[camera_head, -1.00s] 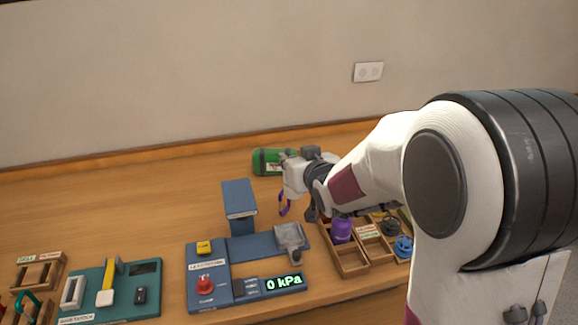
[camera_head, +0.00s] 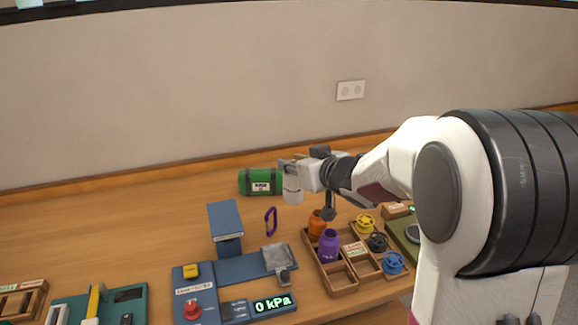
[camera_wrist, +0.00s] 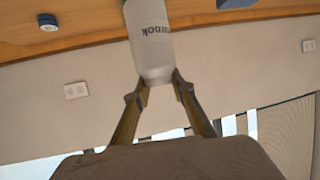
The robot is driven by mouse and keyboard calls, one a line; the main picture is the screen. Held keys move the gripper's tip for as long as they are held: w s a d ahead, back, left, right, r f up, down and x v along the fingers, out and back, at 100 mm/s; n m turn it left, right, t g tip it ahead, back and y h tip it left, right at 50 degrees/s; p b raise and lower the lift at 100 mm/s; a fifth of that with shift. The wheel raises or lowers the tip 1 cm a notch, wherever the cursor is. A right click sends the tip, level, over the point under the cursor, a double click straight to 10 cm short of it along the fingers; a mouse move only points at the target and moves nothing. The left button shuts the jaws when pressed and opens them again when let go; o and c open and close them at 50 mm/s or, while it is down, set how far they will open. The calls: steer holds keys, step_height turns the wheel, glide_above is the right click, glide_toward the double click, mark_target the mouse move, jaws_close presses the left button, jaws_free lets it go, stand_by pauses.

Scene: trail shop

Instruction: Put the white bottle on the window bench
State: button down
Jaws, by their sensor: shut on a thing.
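The white bottle (camera_wrist: 150,42) is between the two fingers of my gripper (camera_wrist: 160,86) in the wrist view, with dark lettering on its side. The fingers are shut on its lower end as that picture shows it. In the head view the white bottle (camera_head: 293,190) hangs below my gripper (camera_head: 290,172), right of a green roll and above the wooden counter (camera_head: 130,225). My arm reaches in from the right and hides part of the counter. I cannot make out the window bench in either view.
The green roll (camera_head: 260,182), a blue block (camera_head: 226,222), a purple carabiner (camera_head: 270,221) and a blue gauge station (camera_head: 200,290) are nearby. A divided wooden tray (camera_head: 345,290) holds purple and orange bottles and several coloured caps. A wall with an outlet (camera_head: 350,90) stands behind.

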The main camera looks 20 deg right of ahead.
steer(key=shift+s+d+r+n+y, duration=0.15)
steer(key=shift+d+n+y, duration=0.1)
steer(key=shift+d, duration=0.1)
steer(key=shift+s+d+r+n+y, duration=0.1)
steer(key=shift+d+r+n+y, duration=0.05)
steer(key=shift+d+y, duration=0.15)
steer(key=shift+s+d+n+g+y, duration=0.3)
steer(key=shift+s+d+n+y, duration=0.05)
steer(key=shift+s+n, duration=0.05)
steer(key=s+d+f+n+g+y, duration=0.2)
steer(key=s+d+f+n+y, duration=0.1)
steer(key=s, duration=0.5)
steer(key=s+d+f+n+g+y, duration=0.1)
steer(key=s+d+f+n+y, duration=0.15)
steer(key=s, duration=0.45)
steer(key=shift+a+f, duration=0.2)
steer(key=shift+f, duration=2.4)
steer(key=shift+f, duration=0.15)
step_height(320, 180, down, 6)
steer(key=shift+f, duration=0.25)
steer(key=shift+f, duration=0.3)
steer(key=c, duration=1.6)
jaws_free()
